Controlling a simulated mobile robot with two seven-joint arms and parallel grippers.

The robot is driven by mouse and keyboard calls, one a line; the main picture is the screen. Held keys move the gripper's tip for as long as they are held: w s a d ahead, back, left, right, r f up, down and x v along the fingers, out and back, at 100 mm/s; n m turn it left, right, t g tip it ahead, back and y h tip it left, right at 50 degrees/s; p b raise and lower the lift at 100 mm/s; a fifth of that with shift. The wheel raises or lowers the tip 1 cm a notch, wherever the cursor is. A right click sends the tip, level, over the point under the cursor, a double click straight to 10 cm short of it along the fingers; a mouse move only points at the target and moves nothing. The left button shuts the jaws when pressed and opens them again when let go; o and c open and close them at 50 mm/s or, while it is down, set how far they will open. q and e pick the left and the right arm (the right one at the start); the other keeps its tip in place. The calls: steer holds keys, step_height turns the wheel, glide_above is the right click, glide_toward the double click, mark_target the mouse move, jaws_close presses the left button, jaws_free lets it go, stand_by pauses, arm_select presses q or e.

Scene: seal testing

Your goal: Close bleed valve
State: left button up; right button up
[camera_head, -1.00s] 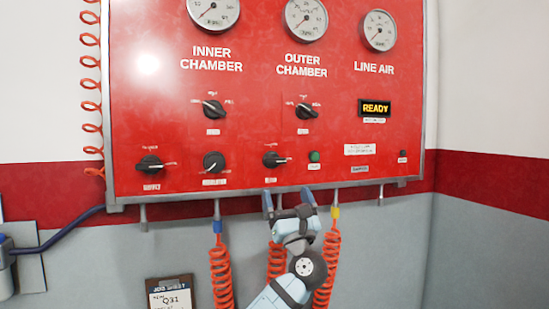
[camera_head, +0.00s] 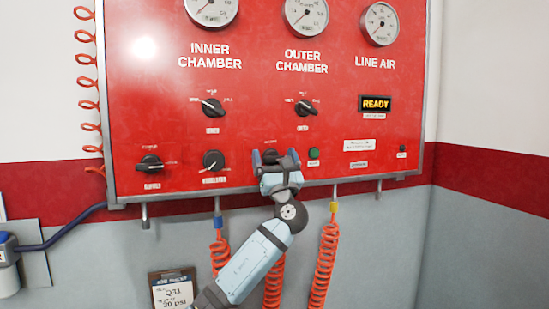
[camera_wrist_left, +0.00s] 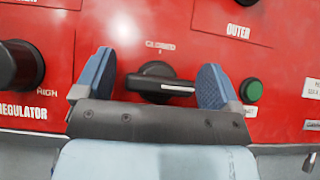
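The bleed valve is a black knob on the red panel's lower row, and in the head view (camera_head: 270,155) my gripper mostly covers it. In the left wrist view the bleed knob (camera_wrist_left: 158,86) has its white pointer line toward the right, with the "CLOSED" mark above it. My left gripper (camera_head: 275,158) is at the knob, and in the left wrist view (camera_wrist_left: 158,82) its two blue fingers stand open on either side of the knob, with gaps to it. My right gripper is not in view.
The regulator knob (camera_head: 214,160) is left of the bleed knob and the green button (camera_head: 313,153) is close on its right. The outer knob (camera_head: 304,107) sits above. Orange coiled hoses (camera_head: 325,262) hang below the panel (camera_head: 340,90).

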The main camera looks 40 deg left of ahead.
arm_select(q)
steer(key=c, duration=0.8)
steer(key=shift+f+n+g+y+b, duration=0.2)
steer(key=shift+n+g+y+b, duration=0.1)
steer(key=shift+n+g+b, duration=0.4)
steer(key=shift+c, duration=0.2)
steer(key=n+g+b, duration=0.9)
steer(key=n+g, duration=0.3)
steer(key=n, duration=0.1)
steer(key=shift+f+n+b, duration=0.1)
steer(key=shift+n+b, duration=0.2)
steer(key=shift+n+g+b, duration=0.35)
steer(key=shift+n+g, duration=0.15)
steer(key=shift+n, duration=0.2)
steer(key=n+g+h+b, duration=0.1)
steer(key=n+g+h, duration=0.1)
steer(key=n, duration=0.1)
steer(key=shift+s+n, duration=0.1)
steer(key=shift+n, duration=0.2)
steer(key=shift+n+g+h, duration=0.5)
steer(key=shift+n+h, duration=0.2)
steer(key=shift+n, duration=0.4)
steer(key=shift+r+n+g+h, duration=0.2)
steer(key=shift+n+g+h, duration=0.1)
steer(key=shift+n+h, duration=0.8)
steer(key=shift+f+n+h, duration=0.1)
steer(key=shift+n+h, duration=0.8)
steer(key=shift+n, duration=0.3)
steer(key=shift+p, duration=0.3)
